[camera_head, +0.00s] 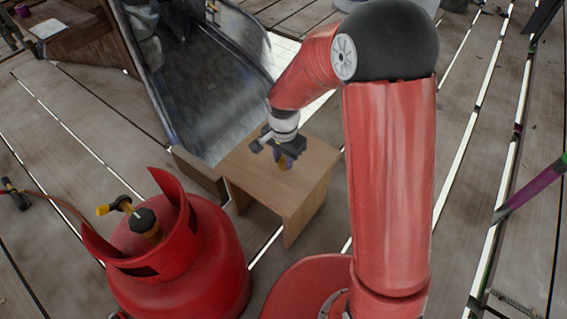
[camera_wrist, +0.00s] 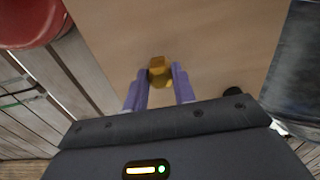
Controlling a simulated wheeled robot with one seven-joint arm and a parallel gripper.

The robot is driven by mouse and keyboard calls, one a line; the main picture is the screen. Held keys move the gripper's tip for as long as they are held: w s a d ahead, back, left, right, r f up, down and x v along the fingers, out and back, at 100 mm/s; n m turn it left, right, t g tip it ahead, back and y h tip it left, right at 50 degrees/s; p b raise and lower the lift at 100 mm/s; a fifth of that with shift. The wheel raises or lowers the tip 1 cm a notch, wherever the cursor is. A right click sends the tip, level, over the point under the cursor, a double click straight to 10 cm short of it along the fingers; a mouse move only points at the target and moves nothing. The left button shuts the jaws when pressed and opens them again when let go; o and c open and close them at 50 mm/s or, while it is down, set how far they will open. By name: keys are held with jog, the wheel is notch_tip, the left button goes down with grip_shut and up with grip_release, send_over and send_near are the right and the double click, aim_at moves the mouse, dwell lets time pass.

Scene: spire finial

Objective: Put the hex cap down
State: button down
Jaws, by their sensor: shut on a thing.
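The hex cap (camera_wrist: 159,71) is a small gold-yellow piece held between the purple fingertips of my gripper (camera_wrist: 159,84) in the wrist view. My gripper is shut on it. In the head view my gripper (camera_head: 286,162) hangs over the top of a small wooden table (camera_head: 313,170), with a yellowish bit of the cap at its tips. The table top (camera_wrist: 215,40) fills the middle of the wrist view behind the cap. I cannot tell whether the cap touches the table top or is just above it.
A red gas cylinder (camera_head: 185,262) with a yellow-handled valve stands left of the table. A dark grey chute-like panel (camera_head: 200,85) stands behind it. A small dark round thing (camera_wrist: 232,92) shows by my gripper in the wrist view. The table top looks otherwise clear.

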aim_at(284, 160)
jog(key=shift+f, duration=1.15)
jog(key=shift+f, duration=0.2)
jog(key=c, duration=1.1)
grip_release()
jog(key=shift+c, duration=0.2)
notch_tip(284, 160, up, 13)
jog(key=p, duration=0.1)
jog(key=shift+f+p, duration=0.2)
jog(key=shift+p, duration=0.1)
